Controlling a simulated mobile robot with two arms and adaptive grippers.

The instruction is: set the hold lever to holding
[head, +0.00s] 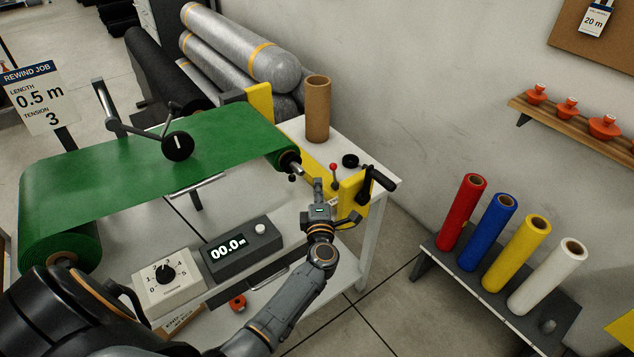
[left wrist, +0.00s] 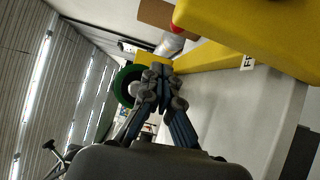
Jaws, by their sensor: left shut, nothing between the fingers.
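The hold lever appears to be the small lever with a red knob (head: 334,168) on the yellow bracket (head: 351,192) at the right end of the rewinder. It stands roughly upright. In the left wrist view a red knob (left wrist: 177,28) on a pale shaft shows just beyond the fingers, partly cut off by yellow metal. My left gripper (head: 318,184) is shut and empty, just in front of and left of the lever, seemingly apart from it. The left wrist view shows its fingers (left wrist: 157,72) together. A label beside the lever is only partly legible. My right gripper is not in view.
The green web (head: 150,155) runs to a roller just left of my gripper. A black crank handle (head: 380,178) sticks out right of the lever. A cardboard tube (head: 318,108) stands behind. The counter box (head: 242,247) reads 00.0. Coloured rolls stand on a right-hand rack (head: 490,285).

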